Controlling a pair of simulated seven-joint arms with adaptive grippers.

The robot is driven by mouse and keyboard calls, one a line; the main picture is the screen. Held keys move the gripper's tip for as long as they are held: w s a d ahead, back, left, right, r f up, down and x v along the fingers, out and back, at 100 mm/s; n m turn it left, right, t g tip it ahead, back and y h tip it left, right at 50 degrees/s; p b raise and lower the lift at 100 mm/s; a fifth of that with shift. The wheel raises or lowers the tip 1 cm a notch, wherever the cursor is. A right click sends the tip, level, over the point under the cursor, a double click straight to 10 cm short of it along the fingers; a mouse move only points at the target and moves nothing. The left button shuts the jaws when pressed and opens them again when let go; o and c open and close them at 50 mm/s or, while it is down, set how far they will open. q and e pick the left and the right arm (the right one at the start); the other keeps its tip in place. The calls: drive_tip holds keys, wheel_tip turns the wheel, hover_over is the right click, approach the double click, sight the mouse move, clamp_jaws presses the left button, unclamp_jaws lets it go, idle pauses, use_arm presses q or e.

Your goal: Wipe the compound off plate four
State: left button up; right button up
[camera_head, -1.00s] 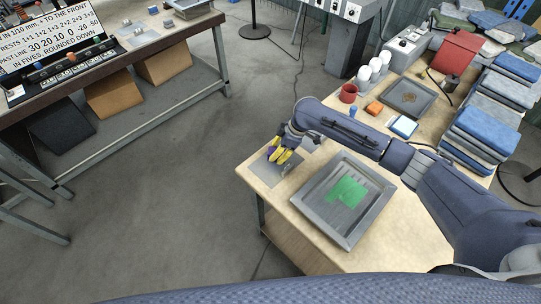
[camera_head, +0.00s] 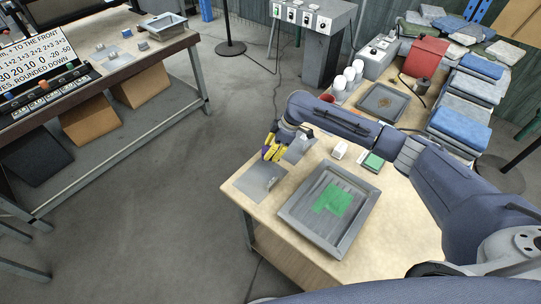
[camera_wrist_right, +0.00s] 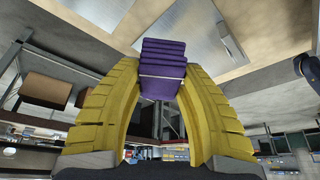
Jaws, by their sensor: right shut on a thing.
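My right gripper (camera_head: 271,153) has yellow fingers and is shut on a purple block (camera_wrist_right: 163,68), which sticks out past the fingertips in the right wrist view. In the head view it is over the far end of a flat grey plate (camera_head: 246,182) at the table's left corner; I cannot tell whether the block touches anything. A small grey piece (camera_head: 271,182) stands on that plate. A grey rimmed tray (camera_head: 291,211) to its right holds a green patch of compound (camera_head: 332,199). I cannot read which plate is four. My left gripper is out of view.
A second tray (camera_head: 401,112) with brown matter, white cups (camera_head: 349,77) and folded cloths (camera_head: 467,91) are farther back. Another bench stands at left.

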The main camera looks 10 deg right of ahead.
drive_tip(key=shift+r, duration=2.2)
